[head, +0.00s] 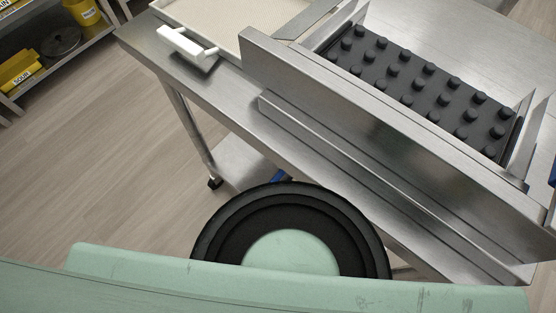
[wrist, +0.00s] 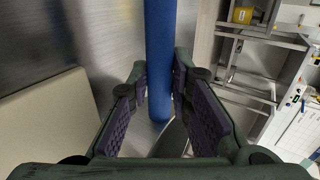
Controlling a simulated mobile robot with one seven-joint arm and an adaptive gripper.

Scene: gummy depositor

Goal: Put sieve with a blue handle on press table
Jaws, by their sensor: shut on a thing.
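My gripper (wrist: 160,85) is shut on the blue handle (wrist: 159,40) of the sieve in the wrist view. The handle stands nearly vertical in that picture, between the dark pads. The sieve's mesh does not clearly show. A dark grey piece (wrist: 171,140) lies just below the handle's end; I cannot tell what it is. In the head view my arm hides my gripper, and a small blue piece (head: 281,175) shows at the arm's edge. The steel table (head: 225,110) with a press-like unit is beyond my arm; I take it as the press table.
A black plate with round studs (head: 415,85) sits between steel walls on the table. A shelf with yellow bins (head: 18,70) stands at the far left. The wooden floor at left is clear.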

